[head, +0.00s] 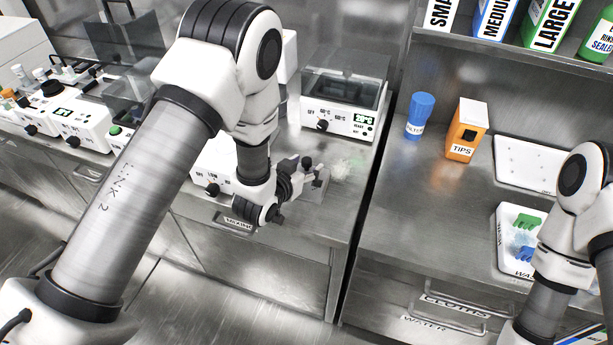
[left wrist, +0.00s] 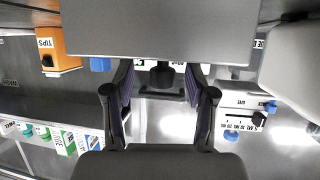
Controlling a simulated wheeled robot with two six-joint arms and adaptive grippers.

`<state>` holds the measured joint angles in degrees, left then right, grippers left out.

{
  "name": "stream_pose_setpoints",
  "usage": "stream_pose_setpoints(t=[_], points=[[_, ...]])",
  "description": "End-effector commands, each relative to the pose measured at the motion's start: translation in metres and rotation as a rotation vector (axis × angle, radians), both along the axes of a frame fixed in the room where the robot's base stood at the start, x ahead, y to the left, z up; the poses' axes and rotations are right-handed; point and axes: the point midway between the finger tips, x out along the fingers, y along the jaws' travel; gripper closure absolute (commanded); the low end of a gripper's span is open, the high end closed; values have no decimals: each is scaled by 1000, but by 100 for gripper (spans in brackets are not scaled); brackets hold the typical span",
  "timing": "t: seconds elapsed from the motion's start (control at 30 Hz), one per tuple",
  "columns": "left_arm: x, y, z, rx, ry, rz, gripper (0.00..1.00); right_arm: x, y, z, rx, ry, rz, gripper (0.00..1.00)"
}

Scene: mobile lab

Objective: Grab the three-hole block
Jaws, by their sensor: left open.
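My left gripper (head: 314,172) is over the bench, left of the gap between the two counters, in front of the water bath. In the left wrist view, its two dark fingers (left wrist: 158,82) stand apart, with a gap between them. A dark object (left wrist: 165,75) shows between the fingertips there; I cannot tell if it is part of the block or a device knob. A grey block-like shape (head: 313,192) lies partly behind the gripper in the head view. I cannot make out three holes in anything. My right arm enters at the right, its gripper out of frame.
The water bath (head: 340,112) stands behind the gripper. A pale, unclear object (head: 346,169) is right of it. White devices (head: 82,124) line the left.

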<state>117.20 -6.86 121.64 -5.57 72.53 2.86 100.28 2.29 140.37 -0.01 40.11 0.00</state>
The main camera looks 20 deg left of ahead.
Motion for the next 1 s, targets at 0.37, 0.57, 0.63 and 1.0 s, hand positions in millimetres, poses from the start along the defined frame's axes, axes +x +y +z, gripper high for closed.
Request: stream_pose_setpoints(t=[0.37, 0.57, 0.63, 1.0], points=[[5, -1, -4, 0, 3, 1, 87, 0, 0, 1, 0, 0, 0, 38], [5, -1, -2, -1, 0, 1, 100, 0, 0, 1, 0, 0, 0, 38], [5, -1, -3, 0, 1, 1, 100, 0, 0, 1, 0, 0, 0, 38], [6, -1, 21, 0, -2, 1, 100, 0, 0, -2, 0, 0, 0, 38]])
